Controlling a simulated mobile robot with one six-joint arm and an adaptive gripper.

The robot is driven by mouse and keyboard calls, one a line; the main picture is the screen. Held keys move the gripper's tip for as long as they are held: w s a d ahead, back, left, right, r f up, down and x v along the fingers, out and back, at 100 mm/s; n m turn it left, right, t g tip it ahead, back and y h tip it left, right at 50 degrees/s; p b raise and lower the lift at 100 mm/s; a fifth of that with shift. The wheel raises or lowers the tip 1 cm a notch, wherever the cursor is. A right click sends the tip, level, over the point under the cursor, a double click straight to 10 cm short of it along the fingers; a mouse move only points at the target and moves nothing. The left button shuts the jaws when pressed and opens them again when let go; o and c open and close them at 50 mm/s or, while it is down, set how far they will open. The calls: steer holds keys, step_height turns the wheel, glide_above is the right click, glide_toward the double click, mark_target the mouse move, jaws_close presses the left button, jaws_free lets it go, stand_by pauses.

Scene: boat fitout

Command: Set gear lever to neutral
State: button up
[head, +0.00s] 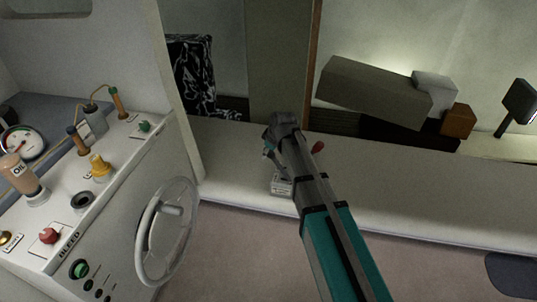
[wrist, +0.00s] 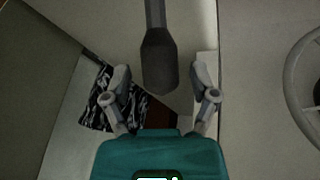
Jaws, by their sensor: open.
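A dark grey handle on a thin shaft, apparently the gear lever (wrist: 158,62), comes down from the top of the wrist view. My gripper (wrist: 160,78) is open, with one finger on each side of the handle and a visible gap on both sides. In the head view my gripper (head: 270,143) is above the pale bench, over a small labelled plate (head: 282,186). My arm hides much of the lever there. A red knob (head: 318,147) shows just right of my arm; I cannot tell what it belongs to.
A patterned dark cloth (head: 190,75) is behind. Boxes (head: 375,92) lie at the back right. The bench (head: 400,190) is clear right of my arm.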

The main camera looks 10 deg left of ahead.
steer(key=shift+f, duration=0.2)
steer(key=shift+c, duration=0.3)
jaws_close()
